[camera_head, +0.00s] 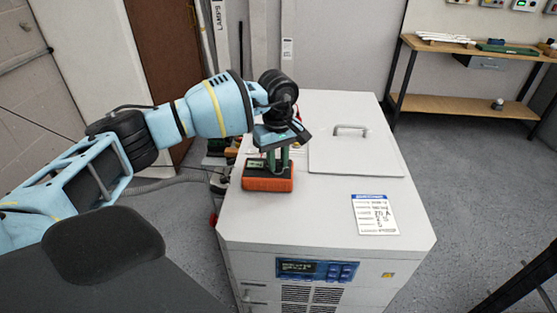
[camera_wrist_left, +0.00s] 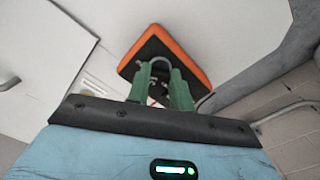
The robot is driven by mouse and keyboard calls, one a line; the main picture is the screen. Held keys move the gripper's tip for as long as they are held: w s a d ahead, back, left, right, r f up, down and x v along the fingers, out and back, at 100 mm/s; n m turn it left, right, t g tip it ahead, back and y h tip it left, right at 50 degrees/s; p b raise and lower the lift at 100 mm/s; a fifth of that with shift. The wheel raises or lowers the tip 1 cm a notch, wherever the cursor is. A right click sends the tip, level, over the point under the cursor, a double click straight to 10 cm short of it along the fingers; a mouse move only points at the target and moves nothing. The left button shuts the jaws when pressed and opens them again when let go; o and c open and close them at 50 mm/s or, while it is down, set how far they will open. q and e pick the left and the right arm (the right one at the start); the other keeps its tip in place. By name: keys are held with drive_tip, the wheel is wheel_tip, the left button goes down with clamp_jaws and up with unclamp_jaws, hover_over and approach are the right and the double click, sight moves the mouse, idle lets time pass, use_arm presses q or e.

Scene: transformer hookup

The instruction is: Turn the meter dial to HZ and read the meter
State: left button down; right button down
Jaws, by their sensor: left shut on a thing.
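The orange meter (camera_head: 268,183) with a dark face stands on the top of the white cabinet (camera_head: 300,215), near its left edge. It also shows in the left wrist view (camera_wrist_left: 193,50). My left gripper (camera_head: 275,161) reaches down to the meter from above, with its green fingers at the meter's face. In the left wrist view, the fingers (camera_wrist_left: 161,82) are shut on a grey round part, the meter dial (camera_wrist_left: 160,60). The dial's markings and its pointer are hidden by the fingers. I cannot read the meter's display. My right gripper is not in view.
A lid plate with a handle (camera_head: 351,128) and a printed label card (camera_head: 375,215) lie on the cabinet top. The cabinet front has a blue display panel (camera_head: 316,270). A wooden workbench (camera_head: 470,48) stands at the back right.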

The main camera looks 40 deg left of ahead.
sight(277, 163)
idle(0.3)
use_arm(q)
drive_tip(key=c, duration=1.2)
unclamp_jaws()
drive_tip(key=shift+c, duration=0.2)
drive_tip(key=shift+r, duration=0.15)
wheel_tip(277, 163, up, 8)
drive_tip(key=shift+f, duration=0.2)
drive_tip(key=shift+s+f, duration=0.1)
